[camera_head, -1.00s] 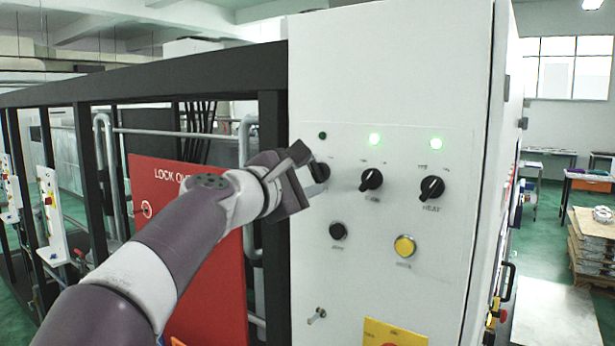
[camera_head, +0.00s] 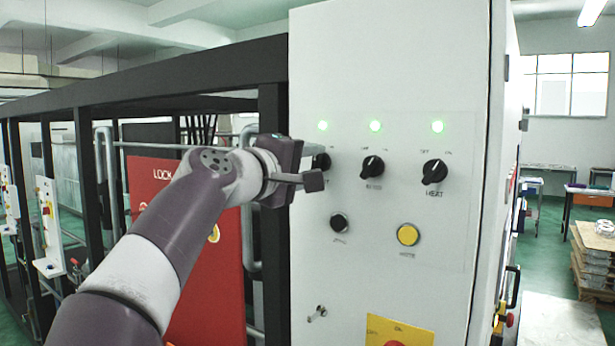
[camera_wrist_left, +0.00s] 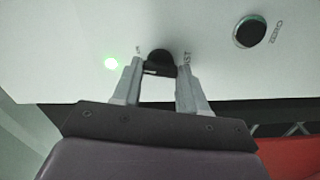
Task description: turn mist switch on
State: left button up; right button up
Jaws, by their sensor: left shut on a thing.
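The mist switch (camera_head: 322,161) is the leftmost black rotary knob on the white panel (camera_head: 400,285). It is partly hidden behind my left gripper (camera_head: 316,172) in the head view. In the left wrist view the knob (camera_wrist_left: 160,61) sits between the two fingertips of my left gripper (camera_wrist_left: 158,72), which is shut on it. Part of its label, ending in "ST", shows beside it. The green lamp (camera_head: 323,126) above the knob is lit, and it also glows in the left wrist view (camera_wrist_left: 111,64). My right gripper is not in view.
Two more black knobs, the middle one (camera_head: 372,167) and the HEAT knob (camera_head: 434,171), have lit green lamps above them. Below are a black button (camera_head: 339,222), a yellow button (camera_head: 408,235) and a small toggle (camera_head: 317,313). A red lockout board (camera_head: 150,180) stands left, behind my arm.

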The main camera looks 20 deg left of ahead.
pick_arm(q)
jog(key=shift+f+m+b, duration=0.25)
jog(key=shift+m+b, duration=0.45)
jog(key=shift+m, duration=1)
jog(key=shift+w, duration=0.1)
jog(key=o, duration=1.1)
jog(key=shift+c, duration=0.2)
jog(key=shift+s+r, duration=0.15)
jog(key=shift+s, duration=0.05)
